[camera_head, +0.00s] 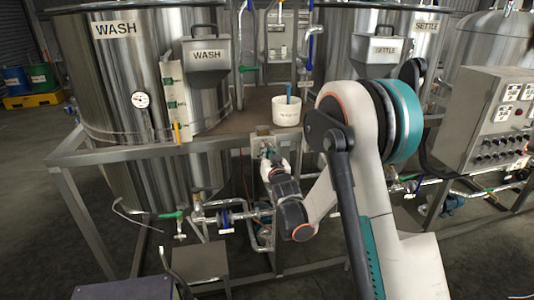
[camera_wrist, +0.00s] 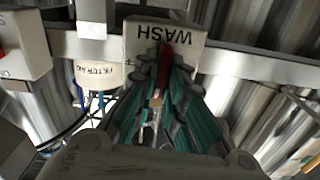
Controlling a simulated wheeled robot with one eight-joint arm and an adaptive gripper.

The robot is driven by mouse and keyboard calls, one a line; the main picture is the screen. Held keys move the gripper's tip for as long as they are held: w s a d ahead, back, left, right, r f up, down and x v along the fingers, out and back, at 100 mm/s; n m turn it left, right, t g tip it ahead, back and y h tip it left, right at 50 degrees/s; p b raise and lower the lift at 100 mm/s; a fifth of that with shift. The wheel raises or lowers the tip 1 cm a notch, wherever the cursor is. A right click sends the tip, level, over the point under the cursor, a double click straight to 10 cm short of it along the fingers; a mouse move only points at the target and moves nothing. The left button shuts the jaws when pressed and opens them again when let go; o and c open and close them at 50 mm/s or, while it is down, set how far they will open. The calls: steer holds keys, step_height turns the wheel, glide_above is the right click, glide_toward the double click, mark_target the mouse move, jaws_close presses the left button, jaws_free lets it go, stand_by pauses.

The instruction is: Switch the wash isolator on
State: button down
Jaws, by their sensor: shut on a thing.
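The wash isolator is a pale box on the steel frame rail, in the middle of the head view (camera_head: 261,141). In the wrist view its WASH label (camera_wrist: 140,35) reads upside down. A red handle (camera_wrist: 165,58) stands out from its face. My gripper (camera_wrist: 163,72) is shut on the red handle, with its teal fingers on both sides of it. In the head view my gripper (camera_head: 268,157) is at the box's front and hides most of the handle. The handle's on or off position cannot be told.
The WASH tank (camera_head: 95,75) stands behind the rail at left, and the SETTLE tank (camera_head: 345,50) at right. A white tub (camera_head: 286,113) sits just above the isolator. Pipes and valves (camera_head: 225,215) run below. A control cabinet (camera_head: 485,115) stands at right.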

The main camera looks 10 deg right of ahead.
steer(key=shift+n, duration=0.6)
steer(key=c, duration=1.7)
jaws_free()
steer(key=shift+o, duration=0.2)
steer(key=shift+s, duration=0.1)
steer(key=s, duration=1.1)
steer(key=shift+s, duration=0.4)
